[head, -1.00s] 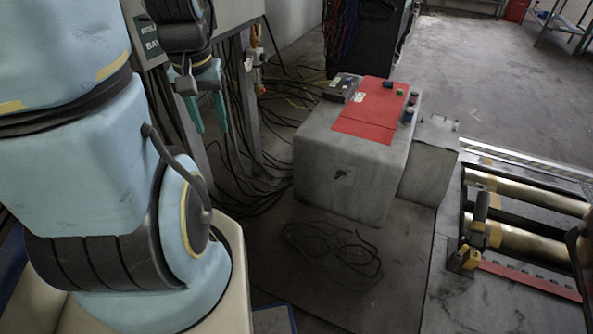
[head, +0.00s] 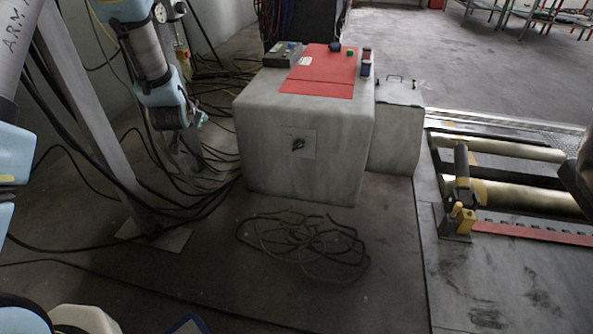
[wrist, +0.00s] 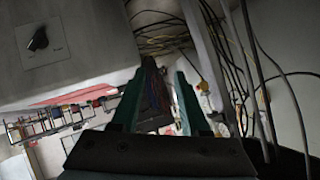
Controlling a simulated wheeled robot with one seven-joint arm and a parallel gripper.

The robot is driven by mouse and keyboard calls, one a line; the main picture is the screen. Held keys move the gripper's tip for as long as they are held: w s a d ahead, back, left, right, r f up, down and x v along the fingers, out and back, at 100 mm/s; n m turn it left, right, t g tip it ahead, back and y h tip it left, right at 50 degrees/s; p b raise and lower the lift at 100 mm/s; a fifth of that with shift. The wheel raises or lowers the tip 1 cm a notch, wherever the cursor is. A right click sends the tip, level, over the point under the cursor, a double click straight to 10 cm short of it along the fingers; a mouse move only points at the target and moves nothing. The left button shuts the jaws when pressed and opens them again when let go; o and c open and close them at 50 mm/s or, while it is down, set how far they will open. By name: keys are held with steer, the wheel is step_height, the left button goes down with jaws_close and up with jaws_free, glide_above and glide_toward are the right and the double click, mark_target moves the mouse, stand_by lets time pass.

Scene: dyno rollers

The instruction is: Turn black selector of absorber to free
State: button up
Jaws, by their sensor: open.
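The absorber is a big pale grey box (head: 290,190) in the middle of the head view, with a red top. The black selector (head: 298,145) is a small dark knob on a square plate on its front face. The selector also shows at the upper left of the wrist view (wrist: 38,40), its pointer tilted, with label text too small to read. My gripper (wrist: 158,85) is open and empty in the wrist view. In the head view it (head: 198,120) is mostly hidden behind my wrist, left of the absorber and apart from it.
A looped cable (head: 305,245) lies on the floor in front of the absorber. A slanted grey post (head: 100,120) and many black cables stand at the left. Rollers (head: 520,195) with a yellow bracket (head: 460,215) are at the right. A smaller grey box (head: 397,130) adjoins the absorber.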

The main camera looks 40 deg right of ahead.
steer(key=s+d+f+m+h+b, duration=0.2)
steer(key=s+d+f+b, duration=0.15)
steer(key=d+f, duration=0.3)
steer(key=s+d+f+m+h+b, duration=0.2)
steer(key=s+d+f+b, duration=0.1)
steer(key=d+f+b, duration=0.3)
steer(key=m+h+b, duration=0.4)
steer(key=b, duration=0.2)
glide_toward(299, 146)
steer(key=b+x, duration=0.1)
steer(key=x, duration=0.1)
steer(key=b+x, duration=0.1)
steer(key=x, duration=0.1)
steer(key=b+x, duration=0.1)
steer(key=x, duration=0.2)
steer(key=shift+f+b, duration=0.3)
steer(key=shift+b, duration=0.05)
steer(key=shift+w+d+r, duration=0.15)
steer(key=shift+w+d, duration=0.25)
steer(key=shift+d, duration=0.1)
steer(key=shift+c, duration=0.2)
jaws_close()
